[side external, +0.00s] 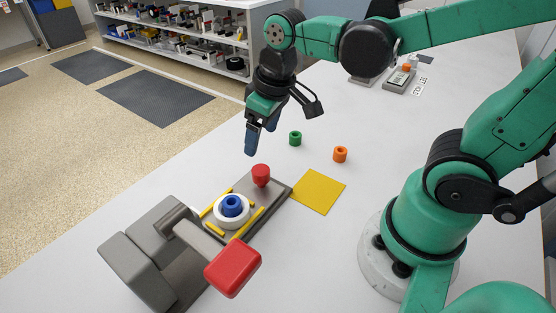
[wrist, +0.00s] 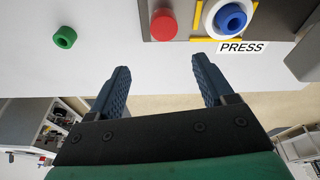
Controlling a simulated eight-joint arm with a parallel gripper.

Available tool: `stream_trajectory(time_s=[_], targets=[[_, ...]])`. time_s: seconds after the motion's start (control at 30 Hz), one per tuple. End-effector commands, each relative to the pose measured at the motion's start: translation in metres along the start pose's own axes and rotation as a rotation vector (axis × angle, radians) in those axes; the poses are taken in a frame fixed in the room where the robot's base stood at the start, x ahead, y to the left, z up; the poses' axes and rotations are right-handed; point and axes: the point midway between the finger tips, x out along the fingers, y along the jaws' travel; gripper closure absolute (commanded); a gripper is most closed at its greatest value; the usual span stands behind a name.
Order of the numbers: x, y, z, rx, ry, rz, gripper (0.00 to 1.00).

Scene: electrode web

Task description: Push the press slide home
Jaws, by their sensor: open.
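The press (side external: 140,262) is a grey block with a red-ended lever (side external: 233,268) at the front left of the table. A grey slide bed (side external: 280,196) with yellow rails runs out from it. A red knob (side external: 261,175) stands at its outer end; the knob also shows in the wrist view (wrist: 163,23). A white round holder (side external: 245,218) with a blue ring-shaped piece (side external: 232,206) sits between the rails, outside the press block. My gripper (side external: 260,140) is open and empty, above and beyond the red knob, apart from it. In the wrist view its fingers (wrist: 160,66) point toward the knob's side.
A green ring piece (side external: 295,138) and an orange ring piece (side external: 340,154) stand on the white table right of my gripper. A yellow square (side external: 319,191) lies beside the slide bed. A small grey device (side external: 399,80) with a label is at the back. The table around the knob is clear.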

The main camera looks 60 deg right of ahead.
Motion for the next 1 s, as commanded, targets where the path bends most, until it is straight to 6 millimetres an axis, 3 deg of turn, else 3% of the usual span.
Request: stream_trajectory(time_s=[0.3, 0.8, 1.0], targets=[[0.021, -0.006, -0.002, -0.101, -0.234, -0.041, 0.25], [0.067, -0.007, 0.009, -0.103, -0.241, -0.042, 0.25], [0.075, -0.008, 0.012, -0.103, -0.24, -0.042, 0.25]])
